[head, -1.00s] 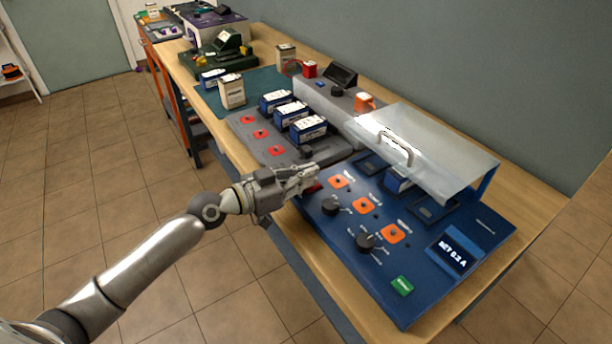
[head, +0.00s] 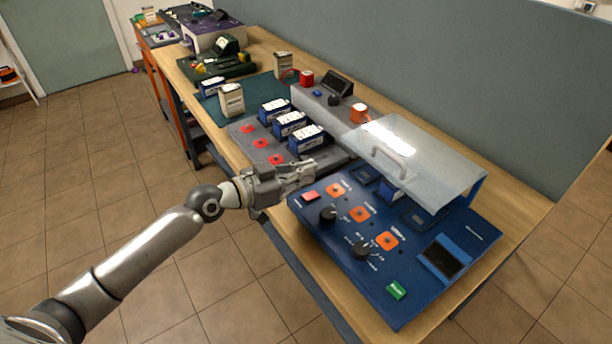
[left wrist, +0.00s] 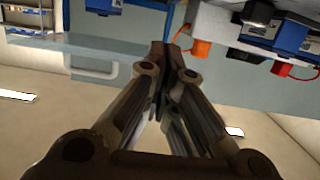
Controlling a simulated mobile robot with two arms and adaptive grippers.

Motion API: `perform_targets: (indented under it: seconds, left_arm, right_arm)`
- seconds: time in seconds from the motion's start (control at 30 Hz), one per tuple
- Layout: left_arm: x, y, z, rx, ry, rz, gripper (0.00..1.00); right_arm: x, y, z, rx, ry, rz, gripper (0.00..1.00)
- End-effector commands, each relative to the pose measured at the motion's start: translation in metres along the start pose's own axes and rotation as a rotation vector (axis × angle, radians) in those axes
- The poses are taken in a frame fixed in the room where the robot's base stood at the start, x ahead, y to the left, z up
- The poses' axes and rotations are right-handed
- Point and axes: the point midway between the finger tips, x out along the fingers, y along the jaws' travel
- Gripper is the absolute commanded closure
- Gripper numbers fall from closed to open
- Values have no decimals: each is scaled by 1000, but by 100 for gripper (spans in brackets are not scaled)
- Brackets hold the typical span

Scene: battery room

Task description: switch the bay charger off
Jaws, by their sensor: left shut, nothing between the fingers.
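The bay charger (head: 420,290) is a blue sloped panel at the near end of the bench. It has a red button (head: 310,196) at its left corner, a green button (head: 396,290), two black knobs, several orange sockets and a display (head: 445,258) that is dark. A clear cover (head: 440,165) with a handle stands over its back part, over a blue battery. My left gripper (head: 312,168) is shut and empty, above and just behind the red button, apart from it. Its closed fingers (left wrist: 172,62) fill the middle of the left wrist view. My right gripper is not in view.
A grey unit (head: 250,140) with red pads and several blue batteries stands beyond the charger. A cream battery (head: 231,100) stands on a green mat behind it. The wall runs along the bench's back. The floor in front is clear.

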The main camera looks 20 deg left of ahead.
Motion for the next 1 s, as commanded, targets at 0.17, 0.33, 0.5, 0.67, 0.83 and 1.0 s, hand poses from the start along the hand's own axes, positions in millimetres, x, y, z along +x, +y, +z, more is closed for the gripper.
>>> perform_targets:
  seconds: [0.17, 0.33, 0.5, 0.67, 0.83, 1.0]
  left_arm:
    - [-38, 1, 4, 5, -11, 2, 100]
    - [-64, 1, -2, 3, -10, 2, 100]
    - [-80, 0, -6, 1, -8, 0, 100]
    - [-85, 1, -9, -1, -7, 1, 100]
    - [-86, 1, -10, -1, -6, 1, 100]
    - [-86, 0, -10, 0, -6, 1, 100]
  right_arm:
    - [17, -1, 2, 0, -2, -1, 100]
    - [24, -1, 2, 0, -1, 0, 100]
    - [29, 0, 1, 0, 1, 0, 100]
    - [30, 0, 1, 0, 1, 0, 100]
    - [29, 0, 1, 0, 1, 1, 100]
    - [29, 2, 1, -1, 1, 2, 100]
